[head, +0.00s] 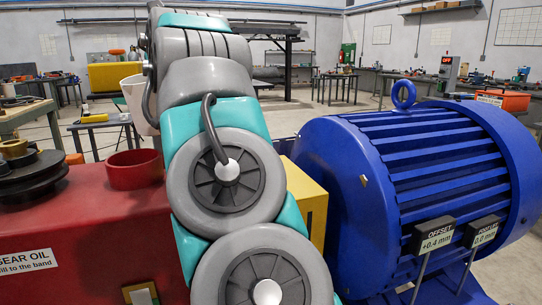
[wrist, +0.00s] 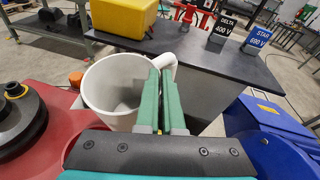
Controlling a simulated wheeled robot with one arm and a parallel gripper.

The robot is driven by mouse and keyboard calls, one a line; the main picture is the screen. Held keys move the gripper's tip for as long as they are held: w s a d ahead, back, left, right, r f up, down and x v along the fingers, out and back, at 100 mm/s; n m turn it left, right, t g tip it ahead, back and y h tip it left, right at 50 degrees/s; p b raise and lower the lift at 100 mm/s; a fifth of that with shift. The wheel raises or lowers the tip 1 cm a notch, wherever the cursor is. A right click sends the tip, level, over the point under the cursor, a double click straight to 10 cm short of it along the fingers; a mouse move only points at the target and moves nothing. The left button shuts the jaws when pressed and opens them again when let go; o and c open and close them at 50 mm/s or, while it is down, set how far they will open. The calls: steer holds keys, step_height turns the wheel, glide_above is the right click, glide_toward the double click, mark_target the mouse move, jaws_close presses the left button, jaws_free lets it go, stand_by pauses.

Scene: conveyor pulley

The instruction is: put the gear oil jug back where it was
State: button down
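The gear oil jug is a white, open-topped vessel (wrist: 112,88) left of my fingers in the wrist view. Its handle (wrist: 167,60) curves to the right and passes behind them. It looks empty from above, though its lower inside is hidden. My gripper (wrist: 163,92) has two green fingers close together, with the handle between them. In the head view the jug (head: 135,104) shows partly behind my arm, upright or nearly so, beyond the red gear housing (head: 100,235). My fingers are hidden there. The housing bears a "GEAR OIL" label (head: 25,262) and a red round filler neck (head: 135,170).
A dark-topped table (wrist: 195,62) stands beyond the jug, with a yellow box (wrist: 123,17), a DELTA sign (wrist: 224,26) and a STAR sign (wrist: 257,38). A big blue motor (head: 400,190) fills the right. A dark pulley (head: 30,178) sits on the housing's left.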

steer(key=shift+a, duration=0.1)
steer(key=shift+s+a+r+n+t+y, duration=0.1)
steer(key=shift+s+r+n+t+y, duration=0.2)
steer(key=shift+n+t, duration=0.35)
steer(key=shift+s+r+n+t+y, duration=0.25)
steer(key=shift+s+n+t, duration=0.1)
steer(key=shift+n+t, duration=0.25)
